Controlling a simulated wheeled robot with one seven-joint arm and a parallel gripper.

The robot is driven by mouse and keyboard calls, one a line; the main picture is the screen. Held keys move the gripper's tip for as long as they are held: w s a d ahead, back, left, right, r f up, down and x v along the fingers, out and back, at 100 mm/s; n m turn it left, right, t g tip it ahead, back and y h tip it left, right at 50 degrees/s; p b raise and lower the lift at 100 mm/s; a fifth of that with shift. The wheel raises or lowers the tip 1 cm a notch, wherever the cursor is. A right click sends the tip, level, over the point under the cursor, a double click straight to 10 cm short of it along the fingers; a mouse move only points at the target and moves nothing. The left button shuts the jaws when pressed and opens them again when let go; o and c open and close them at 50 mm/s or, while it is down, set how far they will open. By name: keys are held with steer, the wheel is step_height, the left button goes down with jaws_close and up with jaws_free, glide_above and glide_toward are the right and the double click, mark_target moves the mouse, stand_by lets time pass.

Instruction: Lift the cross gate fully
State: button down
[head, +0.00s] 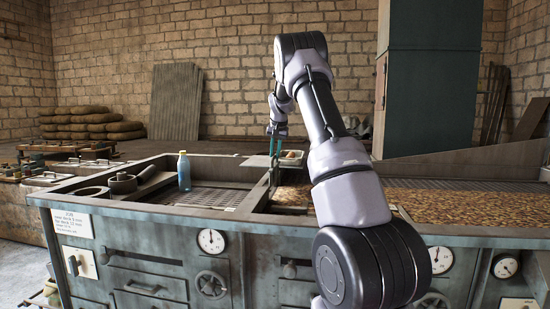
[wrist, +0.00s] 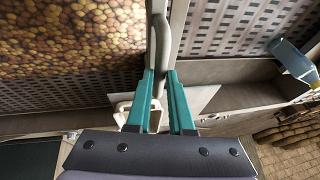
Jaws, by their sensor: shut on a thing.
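The cross gate (wrist: 153,35) shows in the wrist view as a narrow grey edge between the grain bed and the perforated floor, with a curved grey handle (wrist: 166,42) along it. My gripper (wrist: 160,76) has its teal fingers closed about the near end of this handle. In the head view my gripper (head: 277,138) points down over the divider between the two compartments. The gate is mostly hidden there by the trough walls, so I cannot tell how far it is raised.
A blue bottle (head: 184,171) stands in the left compartment. Brown grain (head: 450,205) fills the right one. Sacks (head: 90,122) lie behind.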

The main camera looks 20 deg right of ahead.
steer(key=shift+w+r, duration=0.1)
steer(key=shift+r, duration=0.25)
steer(key=c, duration=0.8)
jaws_free()
steer(key=shift+f, duration=0.1)
steer(key=v, duration=1)
steer(key=shift+s+r, duration=0.25)
steer(key=shift+r, duration=0.15)
